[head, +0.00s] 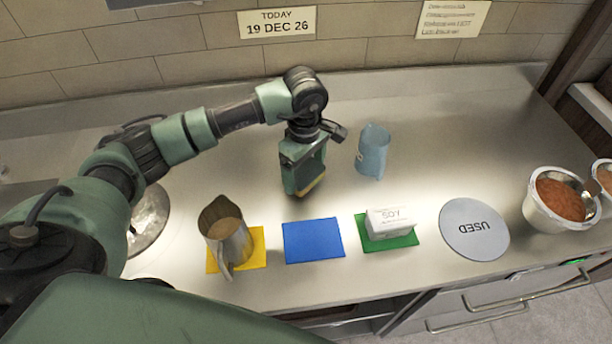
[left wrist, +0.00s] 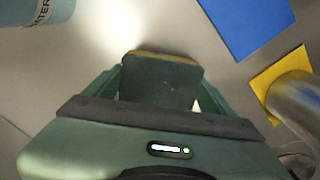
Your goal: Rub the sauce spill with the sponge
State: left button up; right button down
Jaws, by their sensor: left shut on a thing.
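My left gripper (head: 304,178) is shut on a dark green sponge with a yellow layer, above the counter behind the blue mat. In the left wrist view the sponge (left wrist: 160,82) fills the space between the fingers, its yellow edge at the far side. In the head view the gripper covers much of the sponge; its yellowish lower edge (head: 313,187) shows. I cannot tell whether it touches the counter. No sauce spill can be made out on the visible counter. My right gripper is not in view.
A light blue cup (head: 373,152) stands right of the gripper. In front are a metal pitcher (head: 226,236) on a yellow mat (head: 258,246), an empty blue mat (head: 312,241), a white SOY block (head: 390,222) on a green mat (head: 405,241), a USED disc (head: 474,229) and a sauce pot (head: 560,200).

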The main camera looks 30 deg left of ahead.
pick_arm(q)
jog(key=r, duration=0.1)
jog(key=r+p, duration=0.1)
jog(key=shift+s+a+r, duration=0.15)
jog(key=shift+a+r, duration=0.05)
jog(key=shift+r, duration=0.55)
jog(key=shift+r+p, duration=0.55)
jog(key=shift+r, duration=0.5)
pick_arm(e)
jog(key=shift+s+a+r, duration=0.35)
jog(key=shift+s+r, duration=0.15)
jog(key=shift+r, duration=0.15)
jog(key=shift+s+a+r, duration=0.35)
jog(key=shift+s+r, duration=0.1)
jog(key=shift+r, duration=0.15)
pick_arm(q)
jog(key=shift+d, duration=0.1)
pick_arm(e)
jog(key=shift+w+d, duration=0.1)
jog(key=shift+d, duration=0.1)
